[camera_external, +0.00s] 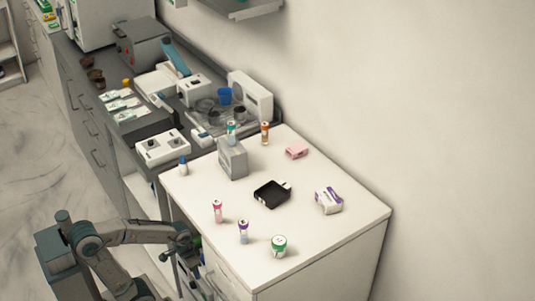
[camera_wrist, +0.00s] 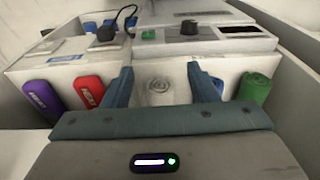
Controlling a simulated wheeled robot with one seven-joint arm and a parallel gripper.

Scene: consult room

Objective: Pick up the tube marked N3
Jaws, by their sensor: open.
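Several small capped tubes stand on the white table (camera_external: 345,222). In the external view I see a red-capped tube (camera_external: 217,211), a purple-capped tube (camera_external: 243,231), a blue-capped tube (camera_external: 183,165) and an orange tube (camera_external: 265,133). A green-capped tube (camera_external: 231,131) is at the grey box. I cannot read N3 on any of them. My gripper (camera_wrist: 160,85) is open, with nothing held between its fingers. In the wrist view a purple item (camera_wrist: 42,98) and a red item (camera_wrist: 88,92) are left of the fingers, and a green item (camera_wrist: 254,90) is to the right.
A wide green-capped container (camera_external: 279,246) stands near the table's front edge. A black tray (camera_external: 263,197), a grey box (camera_external: 232,161), a pink box (camera_external: 297,152) and a white-and-purple box (camera_external: 328,200) are also there. The far-right table corner is clear.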

